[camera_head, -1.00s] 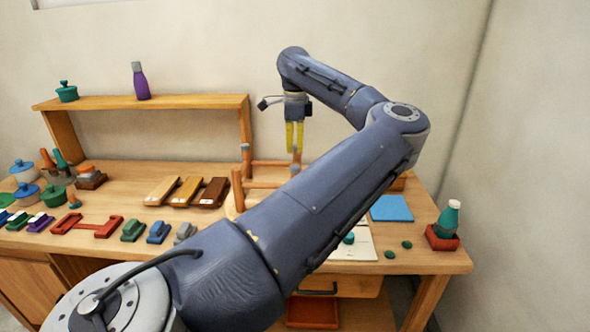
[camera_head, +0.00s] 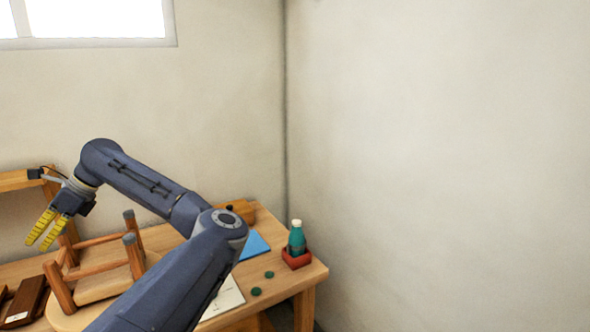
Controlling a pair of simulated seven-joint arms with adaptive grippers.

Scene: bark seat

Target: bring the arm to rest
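The wooden table (camera_head: 290,283) ends at the right. On it are a teal bottle (camera_head: 297,238) in a red holder (camera_head: 296,260), a blue sheet (camera_head: 254,245), green discs (camera_head: 256,291), a white paper (camera_head: 222,298) and brown blocks (camera_head: 25,302). Bare wall stands behind.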

